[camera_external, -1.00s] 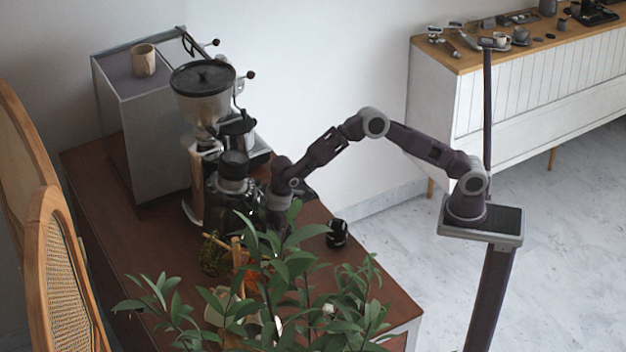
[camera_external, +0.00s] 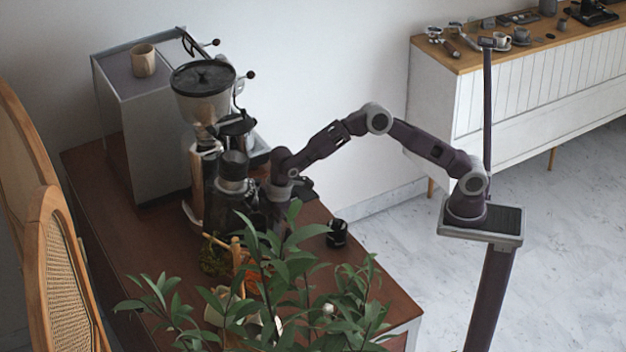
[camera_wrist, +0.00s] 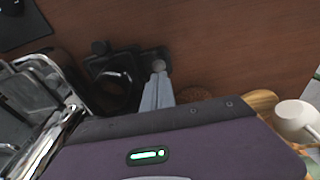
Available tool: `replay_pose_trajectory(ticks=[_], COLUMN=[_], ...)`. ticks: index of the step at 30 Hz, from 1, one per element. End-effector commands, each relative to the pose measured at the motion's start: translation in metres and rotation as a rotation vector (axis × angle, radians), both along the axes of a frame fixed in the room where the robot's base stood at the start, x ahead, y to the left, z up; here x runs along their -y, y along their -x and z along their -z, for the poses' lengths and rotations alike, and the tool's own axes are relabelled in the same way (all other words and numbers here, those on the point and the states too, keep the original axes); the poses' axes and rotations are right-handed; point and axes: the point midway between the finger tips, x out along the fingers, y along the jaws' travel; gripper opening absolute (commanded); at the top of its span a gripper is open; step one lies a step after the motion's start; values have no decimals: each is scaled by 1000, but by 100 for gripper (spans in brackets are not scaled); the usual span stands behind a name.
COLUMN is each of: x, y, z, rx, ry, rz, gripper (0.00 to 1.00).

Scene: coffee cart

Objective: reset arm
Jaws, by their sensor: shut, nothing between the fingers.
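My arm reaches from its stand on the right over the brown cart top (camera_external: 110,235). My gripper (camera_wrist: 158,68) shows in the wrist view as pale grey fingers, closed together and empty, pointing over the brown surface. In the external view the fingers cannot be made out among my dark wrist and the plant leaves. A black ring-shaped fitting (camera_wrist: 112,84) lies just left of the fingers in the wrist view; I cannot tell whether they touch.
A grinder with a hopper (camera_external: 203,85) and a boxy steel machine (camera_external: 150,140) carrying a beige cup (camera_external: 144,60) stand close to my wrist. A leafy plant (camera_external: 285,265) fills the front. A small black object (camera_external: 337,233) is at the right edge. A white cup (camera_wrist: 297,120) shows beside the wrist.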

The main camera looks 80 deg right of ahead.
Motion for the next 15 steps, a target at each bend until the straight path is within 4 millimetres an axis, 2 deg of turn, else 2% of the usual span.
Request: replay_pose_trajectory(ticks=[6,13,15], x=[0,0,5], y=[0,0,2], z=[-21,-22,-30], rx=[2,2,10], ry=[-1,0,3], rz=[-1,-1,5], gripper=[0,0,0])
